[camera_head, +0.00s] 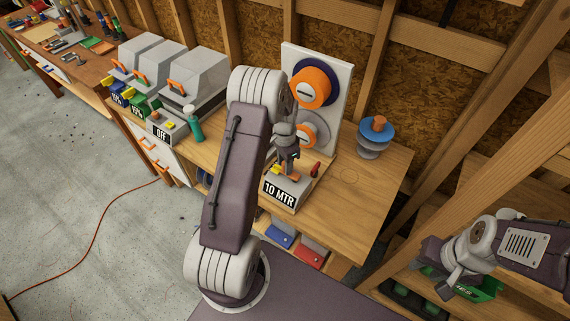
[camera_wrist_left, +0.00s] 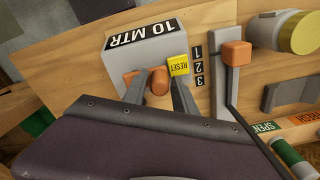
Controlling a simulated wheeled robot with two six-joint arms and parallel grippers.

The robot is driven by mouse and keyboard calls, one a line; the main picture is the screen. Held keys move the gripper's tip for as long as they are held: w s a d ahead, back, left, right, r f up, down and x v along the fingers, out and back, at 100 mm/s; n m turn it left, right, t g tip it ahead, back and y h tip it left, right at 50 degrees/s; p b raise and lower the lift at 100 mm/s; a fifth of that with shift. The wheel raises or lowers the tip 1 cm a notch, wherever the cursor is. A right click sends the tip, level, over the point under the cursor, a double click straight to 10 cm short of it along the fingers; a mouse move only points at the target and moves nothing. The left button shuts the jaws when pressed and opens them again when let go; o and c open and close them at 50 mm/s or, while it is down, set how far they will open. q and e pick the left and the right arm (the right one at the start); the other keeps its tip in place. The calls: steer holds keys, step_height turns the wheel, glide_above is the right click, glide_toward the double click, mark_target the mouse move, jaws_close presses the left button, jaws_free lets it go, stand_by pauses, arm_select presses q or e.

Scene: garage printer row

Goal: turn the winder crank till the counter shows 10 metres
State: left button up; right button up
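The winder (camera_head: 345,75) stands on the bench, a pale upright panel with an orange and dark-blue spool. The counter box (camera_head: 291,187) at its foot reads 10 MTR; the box also shows in the left wrist view (camera_wrist_left: 120,58). A yellow RESET button (camera_wrist_left: 178,65) is on it. The orange crank (camera_wrist_left: 130,79) has an orange-brown knob (camera_wrist_left: 158,81).
Grey printers (camera_head: 190,83) with an OFF box stand left on the bench. A blue spool (camera_head: 377,130) stands right, and a small red knob (camera_head: 315,168) is beside the counter. The bench's right front is clear. An orange lever knob (camera_wrist_left: 236,53) is near the 1-2-3 marks.

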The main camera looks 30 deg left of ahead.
arm_select(q)
steer(key=shift+o, duration=0.3)
step_height(320, 180, up, 9)
steer(key=shift+r+b, duration=0.1)
steer(key=shift+b, duration=0.75)
